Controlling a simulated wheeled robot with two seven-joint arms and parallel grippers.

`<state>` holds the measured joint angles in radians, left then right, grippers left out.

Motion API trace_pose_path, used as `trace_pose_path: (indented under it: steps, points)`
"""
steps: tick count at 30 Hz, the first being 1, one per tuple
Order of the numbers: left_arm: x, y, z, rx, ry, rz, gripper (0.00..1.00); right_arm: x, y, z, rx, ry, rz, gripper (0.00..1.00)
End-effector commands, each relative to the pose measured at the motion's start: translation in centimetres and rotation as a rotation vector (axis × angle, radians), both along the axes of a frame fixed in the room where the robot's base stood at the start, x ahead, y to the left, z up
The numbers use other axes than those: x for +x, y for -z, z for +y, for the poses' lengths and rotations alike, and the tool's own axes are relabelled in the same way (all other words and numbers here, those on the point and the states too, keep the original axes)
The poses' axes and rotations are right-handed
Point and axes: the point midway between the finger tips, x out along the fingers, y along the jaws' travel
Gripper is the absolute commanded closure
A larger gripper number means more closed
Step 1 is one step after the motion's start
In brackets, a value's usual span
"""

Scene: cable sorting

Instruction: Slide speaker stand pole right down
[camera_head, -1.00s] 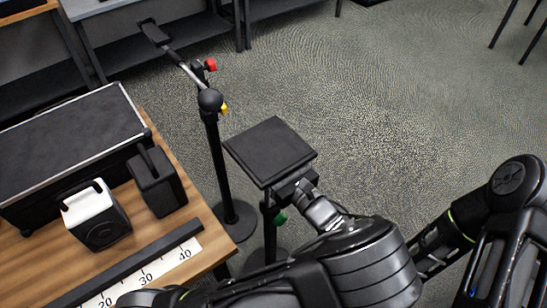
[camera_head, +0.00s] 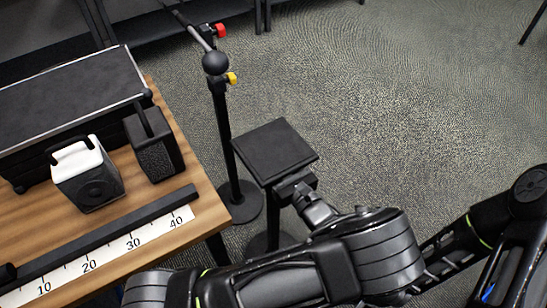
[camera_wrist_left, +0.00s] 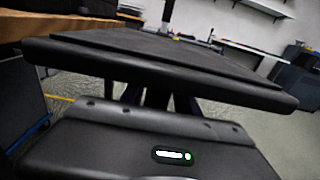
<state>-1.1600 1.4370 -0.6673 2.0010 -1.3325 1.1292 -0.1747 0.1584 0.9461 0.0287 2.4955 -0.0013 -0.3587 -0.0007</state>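The speaker stand has a square black top plate (camera_head: 275,152) and a dark pole (camera_head: 272,222) below it, beside the table's right corner. The pole's lower part and base are partly covered by my arm. My left gripper (camera_head: 303,193) is at the plate's front underside, by the top of the pole. In the left wrist view the plate's near edge (camera_wrist_left: 150,68) spans the picture just above my gripper body. The fingers are hidden under the plate, so their opening does not show. My right arm comes in from the right; its gripper is not visible.
A microphone stand (camera_head: 223,125) with red and yellow knobs stands just left of the plate. The wooden table (camera_head: 205,195) holds a black case (camera_head: 65,98), a white speaker (camera_head: 88,180), a black speaker (camera_head: 155,152) and a ruler strip (camera_head: 110,250). Carpet is clear at right.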

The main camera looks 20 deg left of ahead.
Motion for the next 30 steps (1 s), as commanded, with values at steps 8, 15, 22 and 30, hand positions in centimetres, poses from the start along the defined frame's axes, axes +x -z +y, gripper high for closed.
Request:
trace_pose_path:
  steps: [8,15,22,30]
  points:
    - [0.1,-0.2,0.0,0.004,0.0,-0.005,0.49,0.0,0.0,0.0,0.0,0.0,0.0,0.64]
    - [-0.2,-0.3,-0.4,0.004,0.001,-0.006,0.49,0.0,0.0,0.0,0.0,0.0,0.0,0.64]
    - [-2.2,-0.2,-2.9,0.003,0.003,-0.005,0.49,0.0,0.4,0.0,0.0,0.0,0.0,0.64]
    - [-4.6,-0.2,-5.7,0.003,0.0,-0.004,0.49,0.0,0.7,0.0,0.0,0.0,0.0,0.64]
